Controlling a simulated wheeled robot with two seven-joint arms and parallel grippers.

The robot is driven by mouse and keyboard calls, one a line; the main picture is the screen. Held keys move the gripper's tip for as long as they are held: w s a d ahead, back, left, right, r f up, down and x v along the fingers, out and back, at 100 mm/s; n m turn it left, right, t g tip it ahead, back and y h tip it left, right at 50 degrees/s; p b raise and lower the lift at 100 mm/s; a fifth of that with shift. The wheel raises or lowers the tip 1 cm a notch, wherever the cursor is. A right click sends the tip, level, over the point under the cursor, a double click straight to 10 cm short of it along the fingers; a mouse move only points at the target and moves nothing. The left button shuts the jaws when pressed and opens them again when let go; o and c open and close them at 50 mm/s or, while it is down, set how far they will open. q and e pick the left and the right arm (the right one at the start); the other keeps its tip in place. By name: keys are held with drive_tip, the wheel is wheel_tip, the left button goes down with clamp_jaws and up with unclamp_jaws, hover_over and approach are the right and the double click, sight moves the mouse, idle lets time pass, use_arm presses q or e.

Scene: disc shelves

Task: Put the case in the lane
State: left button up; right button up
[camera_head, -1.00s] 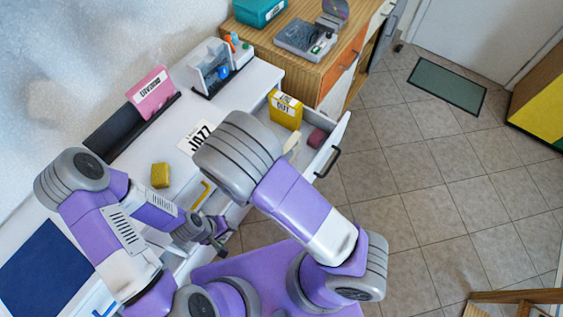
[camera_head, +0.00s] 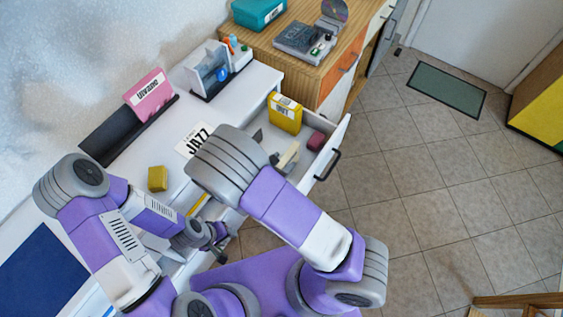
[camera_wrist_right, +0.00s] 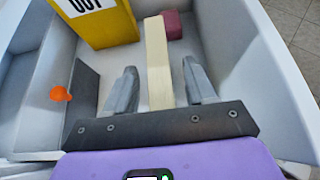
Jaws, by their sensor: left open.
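A yellow case (camera_head: 285,115) with a white label stands upright in the open white drawer (camera_head: 325,165); it also shows in the right wrist view (camera_wrist_right: 105,22). A pink case (camera_head: 150,93) with a white label stands in a black rack (camera_head: 105,140) on the white top. My right gripper (camera_wrist_right: 160,70) is open inside the drawer. A cream bar (camera_wrist_right: 157,60) lies between its fingers, with gaps on both sides. My right arm hides most of that gripper in the head view. My left gripper (camera_head: 217,247) is open and empty, low beside the white unit's front.
A small dark pink block (camera_head: 316,140) lies in the drawer, and a dark plate (camera_wrist_right: 82,100) stands at its left. A JAZZ card (camera_head: 195,140) and a yellow block (camera_head: 157,179) are on the white top. A wooden cabinet (camera_head: 330,75) stands behind.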

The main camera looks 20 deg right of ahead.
drive_tip(key=shift+r, duration=0.2)
drive_tip(key=shift+s+a+r+p, duration=0.1)
drive_tip(key=shift+a+r+p, duration=0.15)
drive_tip(key=shift+p, duration=0.1)
drive_tip(key=p+v, duration=0.2)
drive_tip(key=v, duration=0.9)
drive_tip(key=shift+s+p, duration=0.15)
drive_tip(key=shift+p, duration=0.2)
drive_tip(key=shift+a, duration=0.1)
